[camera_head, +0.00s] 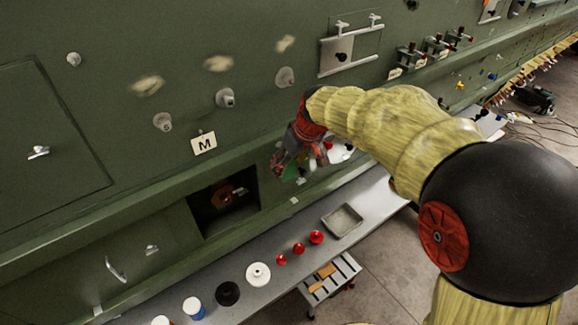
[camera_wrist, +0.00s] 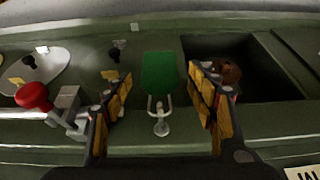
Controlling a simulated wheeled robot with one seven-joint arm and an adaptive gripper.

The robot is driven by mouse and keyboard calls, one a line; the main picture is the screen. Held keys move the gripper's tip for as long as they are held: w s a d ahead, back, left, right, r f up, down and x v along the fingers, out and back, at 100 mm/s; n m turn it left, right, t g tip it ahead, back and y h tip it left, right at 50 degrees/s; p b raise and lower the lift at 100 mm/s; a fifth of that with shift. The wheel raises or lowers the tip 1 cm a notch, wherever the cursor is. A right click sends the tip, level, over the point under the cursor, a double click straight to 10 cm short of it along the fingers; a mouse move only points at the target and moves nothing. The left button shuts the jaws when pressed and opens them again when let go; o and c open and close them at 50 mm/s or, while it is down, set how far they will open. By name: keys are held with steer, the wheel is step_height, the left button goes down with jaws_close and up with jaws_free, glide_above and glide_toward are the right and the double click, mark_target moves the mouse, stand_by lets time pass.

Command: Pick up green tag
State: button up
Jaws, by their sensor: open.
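The green tag (camera_wrist: 160,72) is a flat, rounded rectangle in the middle of the wrist view. It meets a small silver forked hook (camera_wrist: 161,122) on the green panel; I cannot tell how it is attached. My gripper (camera_wrist: 161,88) is open, with one yellow-padded finger on each side of the tag and visible gaps between. I cannot tell how far the fingertips are from it in depth. In the head view the green tag (camera_head: 290,171) is partly hidden by my gripper (camera_head: 287,158).
A dark square opening (camera_head: 223,200) lies beside the tag. A red knob on a clamp (camera_wrist: 35,97) is near my left-hand finger in the wrist view. A shelf (camera_head: 275,245) below holds red knobs (camera_head: 298,249), round caps and a tray (camera_head: 342,220).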

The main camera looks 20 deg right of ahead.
steer(key=shift+x, duration=0.9)
steer(key=shift+c, duration=0.3)
steer(key=shift+c, duration=1.2)
steer(key=c, duration=0.7)
steer(key=shift+r, duration=0.15)
steer(key=shift+r+b, duration=0.35)
steer(key=shift+r, duration=0.25)
steer(key=s+d+b, duration=0.1)
steer(key=s+d, duration=0.1)
steer(key=s, duration=0.3)
steer(key=s+d+b, duration=0.2)
steer(key=s, duration=0.4)
steer(key=s+d+b, duration=0.2)
steer(key=s, duration=0.4)
